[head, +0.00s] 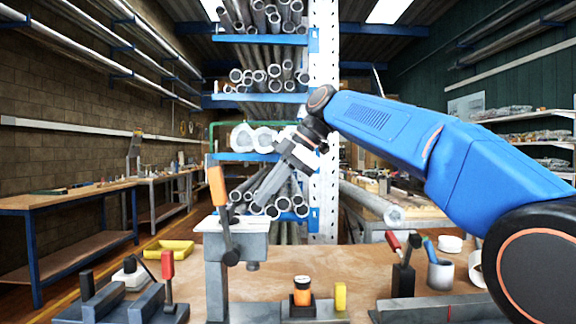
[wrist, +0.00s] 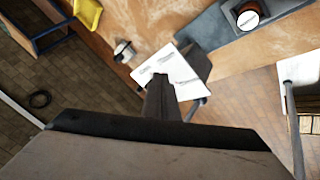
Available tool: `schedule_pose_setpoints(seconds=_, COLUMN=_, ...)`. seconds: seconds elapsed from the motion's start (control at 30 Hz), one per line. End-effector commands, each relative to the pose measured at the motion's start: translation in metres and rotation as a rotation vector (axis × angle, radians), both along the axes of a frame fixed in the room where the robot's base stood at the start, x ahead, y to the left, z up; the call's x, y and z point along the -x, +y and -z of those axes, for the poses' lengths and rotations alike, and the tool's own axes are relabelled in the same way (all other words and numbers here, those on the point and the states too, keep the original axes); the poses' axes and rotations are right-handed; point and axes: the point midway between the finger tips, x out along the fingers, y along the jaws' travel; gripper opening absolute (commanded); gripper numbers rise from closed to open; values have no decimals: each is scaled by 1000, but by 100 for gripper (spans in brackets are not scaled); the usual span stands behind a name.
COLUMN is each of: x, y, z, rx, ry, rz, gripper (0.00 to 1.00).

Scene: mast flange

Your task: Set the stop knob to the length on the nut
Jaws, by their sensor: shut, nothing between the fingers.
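My gripper (head: 258,203) is shut and empty, pointing down and left above the bench. In the wrist view its fingers (wrist: 161,92) overlap a white plate with small dark markings, too small to read. This seems to be the top of the grey press-like stand (head: 236,226), which has an orange-handled lever (head: 217,187). I see no touching. An orange and black round piece (head: 302,291) stands on the grey base right of the stand; its white top (wrist: 247,19) shows in the wrist view. I cannot tell which pieces are the stop knob and the nut, and no length is legible.
A yellow block (head: 340,296) stands beside the orange and black piece. A grey fixture with a red lever (head: 168,265) is at left, with a yellow tray (head: 169,249) behind. A black lever block (head: 403,281) and a pen cup (head: 440,274) are at right.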

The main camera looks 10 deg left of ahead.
Motion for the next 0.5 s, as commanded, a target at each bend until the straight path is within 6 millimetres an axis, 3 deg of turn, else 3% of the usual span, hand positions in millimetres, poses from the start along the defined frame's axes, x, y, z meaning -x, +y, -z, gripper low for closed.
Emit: schedule_pose_setpoints(seconds=0.5, x=-31, y=-25, z=-50, rx=1, ry=-2, rz=3, gripper=0)
